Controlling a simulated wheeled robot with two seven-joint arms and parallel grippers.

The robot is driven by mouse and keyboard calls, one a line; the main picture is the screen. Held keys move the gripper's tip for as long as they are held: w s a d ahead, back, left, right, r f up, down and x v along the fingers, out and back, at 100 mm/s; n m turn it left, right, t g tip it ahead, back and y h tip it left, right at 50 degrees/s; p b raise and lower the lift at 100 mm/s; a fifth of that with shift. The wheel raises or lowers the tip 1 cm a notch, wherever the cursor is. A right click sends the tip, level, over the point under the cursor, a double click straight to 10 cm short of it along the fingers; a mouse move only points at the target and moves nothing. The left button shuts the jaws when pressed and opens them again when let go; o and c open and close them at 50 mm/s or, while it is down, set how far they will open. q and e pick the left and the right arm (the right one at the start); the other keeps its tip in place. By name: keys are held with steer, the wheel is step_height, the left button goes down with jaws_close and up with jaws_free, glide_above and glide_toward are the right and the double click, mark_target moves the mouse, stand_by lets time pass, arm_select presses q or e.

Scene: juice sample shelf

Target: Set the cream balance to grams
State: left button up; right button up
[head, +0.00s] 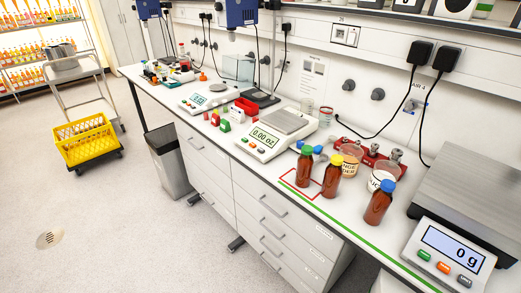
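The cream balance (258,141) stands near the middle of the bench, with a flat steel weighing plate (285,121) on its rear part. The plate looks empty. Its display (264,137) appears to read 0.00 oz. A few small coloured buttons (250,146) lie along its front edge, a green one among them; their labels are too small to read. Neither of my grippers shows in the head view.
A large grey scale (455,245) at the right reads 0 g. Several brown bottles (304,168) with coloured caps stand right of the cream balance, one by a red outlined square. A smaller balance (199,98) and small red and green items (224,125) are to its left.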

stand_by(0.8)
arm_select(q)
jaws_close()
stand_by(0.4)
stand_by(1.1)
